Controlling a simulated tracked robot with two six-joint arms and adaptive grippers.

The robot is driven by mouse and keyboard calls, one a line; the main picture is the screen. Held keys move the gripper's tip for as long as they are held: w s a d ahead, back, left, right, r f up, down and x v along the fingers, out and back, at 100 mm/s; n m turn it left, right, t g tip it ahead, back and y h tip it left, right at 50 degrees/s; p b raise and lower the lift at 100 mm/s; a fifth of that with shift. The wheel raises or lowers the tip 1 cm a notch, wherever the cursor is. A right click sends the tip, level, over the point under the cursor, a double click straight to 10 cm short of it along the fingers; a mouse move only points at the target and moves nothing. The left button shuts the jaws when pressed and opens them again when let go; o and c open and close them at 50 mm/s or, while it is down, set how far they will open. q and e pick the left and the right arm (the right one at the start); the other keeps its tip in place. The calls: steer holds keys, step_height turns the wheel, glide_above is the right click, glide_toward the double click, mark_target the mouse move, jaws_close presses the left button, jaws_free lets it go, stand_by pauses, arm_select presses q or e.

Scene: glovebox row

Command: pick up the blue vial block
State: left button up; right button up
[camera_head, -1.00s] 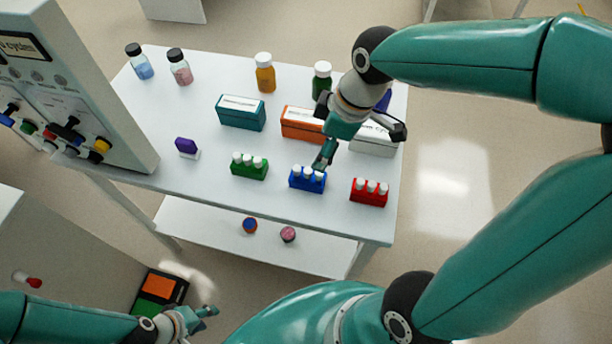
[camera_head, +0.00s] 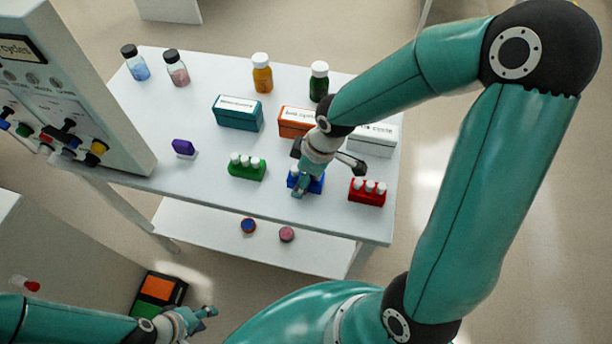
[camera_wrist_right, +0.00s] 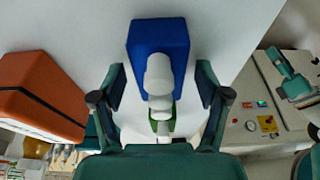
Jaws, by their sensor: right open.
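The blue vial block (camera_head: 317,186) stands near the front edge of the white table, partly hidden by my right gripper (camera_head: 326,176). In the right wrist view, the blue block (camera_wrist_right: 158,45) with its white-capped vials lies ahead, between the two spread fingers of my right gripper (camera_wrist_right: 160,78). The fingers are open, with visible gaps on both sides; they are not closed on the block. My left gripper (camera_head: 203,314) is low at the lower left, away from the table; its finger opening is too small to judge.
A green vial block (camera_head: 246,171) stands left of the blue one and a red vial block (camera_head: 367,196) to the right. Behind are an orange box (camera_head: 294,124), a teal box (camera_head: 236,117) and a white box (camera_head: 374,144). A purple-topped item (camera_head: 183,147) sits further left.

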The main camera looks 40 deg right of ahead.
jaws_close()
stand_by(0.4)
steer(key=shift+r, duration=0.15)
